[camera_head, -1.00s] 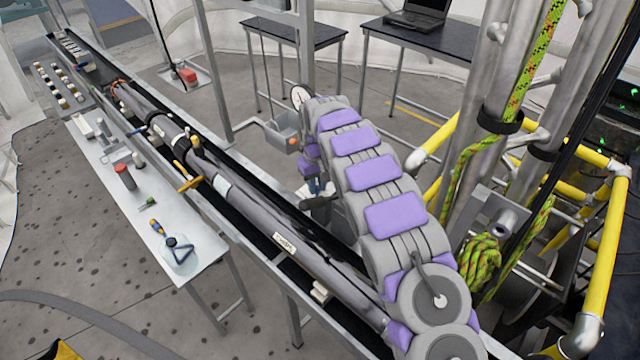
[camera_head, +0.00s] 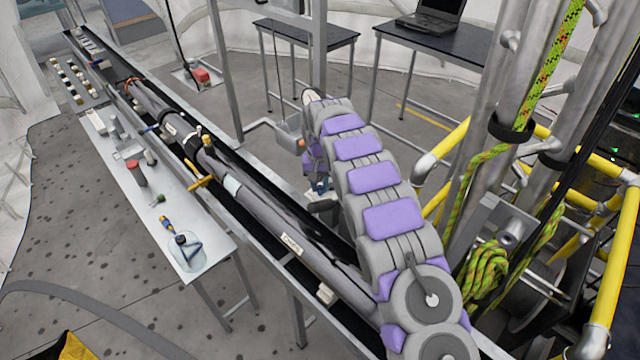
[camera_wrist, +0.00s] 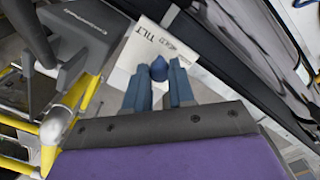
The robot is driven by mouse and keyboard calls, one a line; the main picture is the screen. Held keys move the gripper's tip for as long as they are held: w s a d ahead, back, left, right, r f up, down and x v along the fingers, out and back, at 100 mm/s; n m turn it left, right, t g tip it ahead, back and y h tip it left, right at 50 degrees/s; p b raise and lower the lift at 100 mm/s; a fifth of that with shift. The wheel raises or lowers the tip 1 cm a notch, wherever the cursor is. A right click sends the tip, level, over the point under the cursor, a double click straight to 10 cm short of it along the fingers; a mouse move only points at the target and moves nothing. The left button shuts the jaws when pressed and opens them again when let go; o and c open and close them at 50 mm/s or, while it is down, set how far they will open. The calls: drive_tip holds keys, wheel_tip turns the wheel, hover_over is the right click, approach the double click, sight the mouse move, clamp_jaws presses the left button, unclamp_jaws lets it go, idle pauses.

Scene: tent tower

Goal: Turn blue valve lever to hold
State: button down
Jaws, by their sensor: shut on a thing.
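In the wrist view, the blue lever (camera_wrist: 159,68) shows as a rounded blue end between the two blue fingers of my gripper (camera_wrist: 161,78). My gripper is shut on it. The rest of the lever is hidden between and behind the fingers. Behind it is a white plate (camera_wrist: 125,66) with the word TILT and smaller print that I cannot read. In the head view, my gripper (camera_head: 320,186) is a small blue patch left of my arm, mostly hidden, and the lever cannot be made out there.
A long dark tube (camera_head: 265,210) lies in a metal trough to the left, beside a white bench (camera_head: 150,195) with tools. Yellow railings (camera_head: 610,260) and a coiled green rope (camera_head: 488,272) stand at right. A grey box (camera_head: 290,132) stands beyond my arm.

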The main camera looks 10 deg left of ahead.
sight(319, 186)
drive_tip(key=shift+a, duration=0.1)
drive_tip(key=c, duration=0.9)
unclamp_jaws()
drive_tip(key=shift+c, duration=0.2)
drive_tip(key=shift+r, duration=0.15)
wheel_tip(319, 186, up, 17)
drive_tip(key=p, duration=0.3)
drive_tip(key=shift+p, duration=0.4)
